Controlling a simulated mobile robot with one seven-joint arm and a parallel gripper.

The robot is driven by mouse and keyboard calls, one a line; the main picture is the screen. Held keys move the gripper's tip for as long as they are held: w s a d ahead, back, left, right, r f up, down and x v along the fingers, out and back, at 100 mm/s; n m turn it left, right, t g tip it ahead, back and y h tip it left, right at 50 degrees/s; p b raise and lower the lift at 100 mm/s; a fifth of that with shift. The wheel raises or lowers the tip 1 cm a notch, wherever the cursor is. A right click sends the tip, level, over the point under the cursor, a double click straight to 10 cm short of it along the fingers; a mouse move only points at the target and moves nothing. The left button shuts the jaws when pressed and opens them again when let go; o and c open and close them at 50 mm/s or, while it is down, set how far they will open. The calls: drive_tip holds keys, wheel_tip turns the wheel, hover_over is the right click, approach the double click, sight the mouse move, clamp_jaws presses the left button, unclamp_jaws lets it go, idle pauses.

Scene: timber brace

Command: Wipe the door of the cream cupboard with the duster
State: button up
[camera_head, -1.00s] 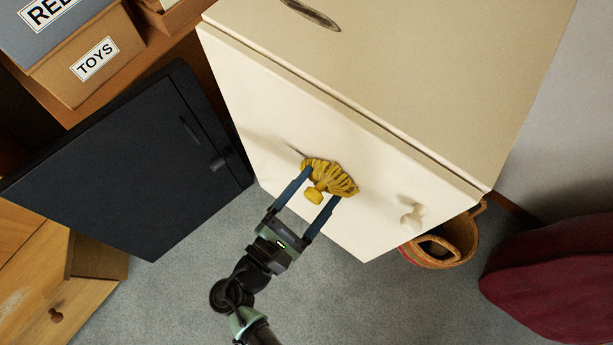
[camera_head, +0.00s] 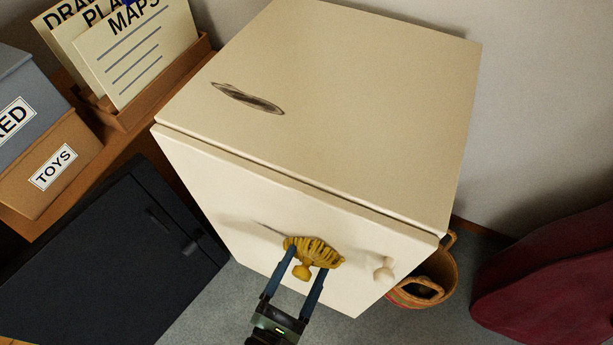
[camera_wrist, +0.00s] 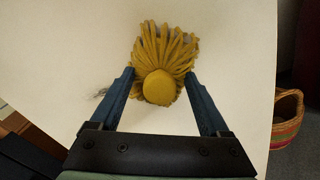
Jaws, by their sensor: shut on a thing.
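The cream cupboard (camera_head: 330,120) stands in the middle of the head view, seen from above. Its door (camera_head: 220,190) faces me and has a pale knob (camera_head: 384,269) at the right. The yellow duster (camera_head: 314,252) has a mop-like head and a round handle end, and it is at the door's face; the wrist view shows it too (camera_wrist: 165,50). My gripper (camera_head: 306,270) is shut on the duster, a blue finger on either side. In the wrist view a dark smudge (camera_wrist: 100,93) shows on the door left of the duster.
A black cabinet (camera_head: 110,255) is at the left. A box labelled TOYS (camera_head: 50,178) and a file holder (camera_head: 140,110) stand on a wooden shelf behind.

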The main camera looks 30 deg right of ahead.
drive_tip(key=shift+w+a+b, duration=0.3)
drive_tip(key=shift+w+a, duration=0.7)
drive_tip(key=shift+w, duration=0.4)
drive_tip(key=shift+w+a+b, duration=0.3)
drive_tip(key=shift+w+a, duration=0.75)
drive_tip(key=shift+w, duration=0.3)
drive_tip(key=shift+w+a+b, duration=0.3)
drive_tip(key=shift+w+a, duration=0.7)
drive_tip(key=shift+w, duration=0.4)
drive_tip(key=shift+w+a+b, duration=0.3)
drive_tip(key=shift+w+a, duration=0.05)
drive_tip(key=shift+w, duration=0.2)
drive_tip(key=shift+w+a+b, duration=0.25)
drive_tip(key=shift+w+a, duration=0.1)
drive_tip(key=shift+w, duration=0.2)
drive_tip(key=shift+w+a+r, duration=0.1)
drive_tip(key=shift+w+a, duration=0.15)
drive_tip(key=shift+w, duration=0.2)
drive_tip(key=v, duration=0.6)
drive_tip(key=shift+p, duration=0.35)
drive_tip(key=shift+s+a, duration=0.1)
drive_tip(key=shift+s, duration=0.05)
drive_tip(key=v, duration=0.2)
drive_tip(key=shift+s+a, duration=0.25)
drive_tip(key=shift+a, duration=0.05)
